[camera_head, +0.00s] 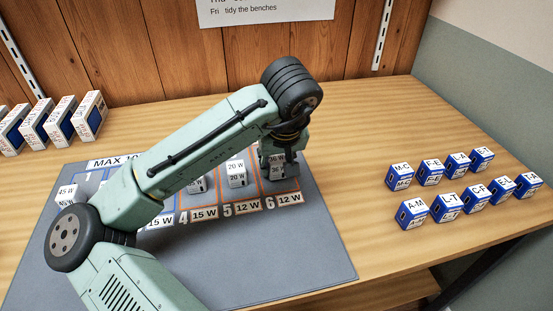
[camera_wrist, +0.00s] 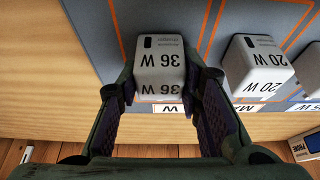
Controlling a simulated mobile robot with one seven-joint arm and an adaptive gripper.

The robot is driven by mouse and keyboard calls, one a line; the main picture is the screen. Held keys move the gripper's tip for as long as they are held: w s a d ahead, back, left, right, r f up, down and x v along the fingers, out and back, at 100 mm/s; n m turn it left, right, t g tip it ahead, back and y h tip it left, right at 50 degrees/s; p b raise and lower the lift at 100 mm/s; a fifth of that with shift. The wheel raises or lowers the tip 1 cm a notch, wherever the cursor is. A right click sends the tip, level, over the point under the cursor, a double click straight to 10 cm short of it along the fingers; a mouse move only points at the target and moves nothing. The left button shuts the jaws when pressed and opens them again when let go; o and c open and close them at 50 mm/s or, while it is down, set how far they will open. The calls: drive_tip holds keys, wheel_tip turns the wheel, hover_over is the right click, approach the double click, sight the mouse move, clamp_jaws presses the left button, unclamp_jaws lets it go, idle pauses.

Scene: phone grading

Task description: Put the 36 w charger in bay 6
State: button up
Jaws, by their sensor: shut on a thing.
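The 36 W charger (camera_head: 277,171) is a white block with dark print. It is at the bay marked 6 (camera_head: 270,203), the rightmost orange-outlined bay on the grey mat (camera_head: 315,260). My gripper (camera_head: 279,156) points down over it and is shut on it. In the wrist view the charger (camera_wrist: 160,62) is upright between the fingers of my gripper (camera_wrist: 161,90), one on each side. An orange line runs along its right side there. I cannot tell whether its base touches the mat.
A 20 W charger (camera_head: 236,174) stands in bay 5, close to the left of bay 6. Another charger (camera_head: 196,184) is in bay 4, and a 45 W charger (camera_head: 66,193) is at far left. Lettered blue boxes (camera_head: 445,208) stand at right. The mat's right side is clear.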

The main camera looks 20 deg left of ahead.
drive_tip(key=shift+f, duration=0.2)
drive_tip(key=o, duration=1.2)
drive_tip(key=shift+r, duration=0.1)
drive_tip(key=shift+s+r, duration=0.1)
drive_tip(key=shift+r, duration=0.35)
drive_tip(key=v, duration=1.1)
drive_tip(key=shift+d+r, duration=0.1)
drive_tip(key=shift+r, duration=0.1)
